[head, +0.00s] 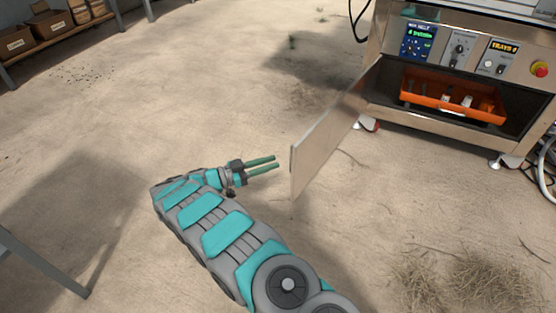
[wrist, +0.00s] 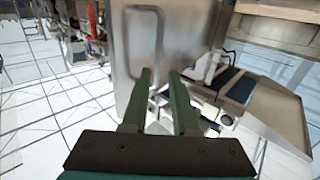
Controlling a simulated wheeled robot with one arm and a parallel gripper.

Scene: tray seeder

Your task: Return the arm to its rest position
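My gripper (head: 277,164) is at the end of my teal and grey arm in the head view, left of an open metal door panel (head: 325,135). Its two green fingers point right toward the panel with a gap between them and nothing held. A small gap shows between the fingertips and the panel's edge. In the wrist view the gripper (wrist: 159,78) has its fingers apart. A metal panel with a handle (wrist: 145,50) stands behind the fingertips there. My arm is stretched out low over the floor.
The seeder machine (head: 450,122) stands at right, its lower compartment open. An orange tray (head: 452,98) with small items sits inside. A red button (head: 539,69) is on its front. A shelf with cardboard boxes (head: 52,24) is at upper left. A grey table leg (head: 45,264) is at lower left.

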